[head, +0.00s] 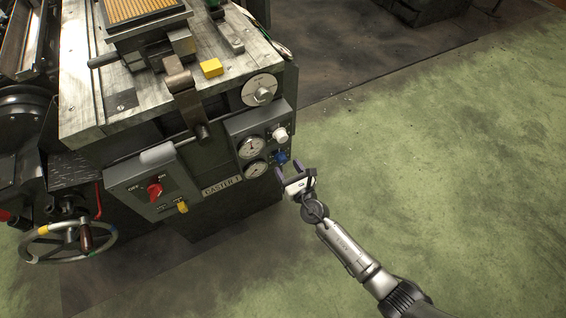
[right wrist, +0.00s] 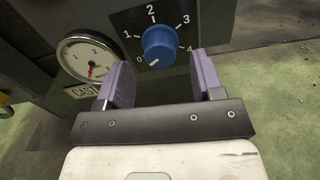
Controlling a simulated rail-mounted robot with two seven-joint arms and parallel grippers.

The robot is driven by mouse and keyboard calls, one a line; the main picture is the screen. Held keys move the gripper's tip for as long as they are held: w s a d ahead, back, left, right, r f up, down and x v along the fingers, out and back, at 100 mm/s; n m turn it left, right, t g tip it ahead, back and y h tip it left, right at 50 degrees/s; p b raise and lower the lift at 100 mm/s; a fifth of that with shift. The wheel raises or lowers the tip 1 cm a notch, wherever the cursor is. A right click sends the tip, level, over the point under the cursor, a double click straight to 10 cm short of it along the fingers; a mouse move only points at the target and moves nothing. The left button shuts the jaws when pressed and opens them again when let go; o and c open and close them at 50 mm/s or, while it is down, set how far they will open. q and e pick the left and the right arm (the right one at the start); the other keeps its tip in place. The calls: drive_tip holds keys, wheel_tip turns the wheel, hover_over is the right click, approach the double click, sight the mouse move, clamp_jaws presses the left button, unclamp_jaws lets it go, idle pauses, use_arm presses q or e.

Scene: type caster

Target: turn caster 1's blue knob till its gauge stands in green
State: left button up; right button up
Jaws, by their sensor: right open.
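Caster 1's blue knob (head: 282,158) is on the machine's front panel, below a white knob. In the right wrist view the blue knob (right wrist: 159,45) sits on a dial marked 0 to 4, its white pointer toward 0. The gauge also shows in the head view (head: 256,169). My right gripper (head: 289,170) is open, its purple fingers (right wrist: 162,82) on either side of and short of the knob, not touching it. My left gripper is not in view.
A second gauge (head: 251,146) and the white knob (head: 280,134) are just above. A switch box with a red knob (head: 155,190) is to the left, and a handwheel (head: 70,240) is farther left. The green floor (head: 440,170) at right is clear.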

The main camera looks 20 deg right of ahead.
sight(284, 163)
drive_tip(key=shift+w+a+b, duration=0.2)
drive_tip(key=shift+w+b, duration=0.2)
drive_tip(key=shift+w, duration=1.35)
drive_tip(key=shift+c, duration=0.2)
drive_tip(key=c, duration=0.9)
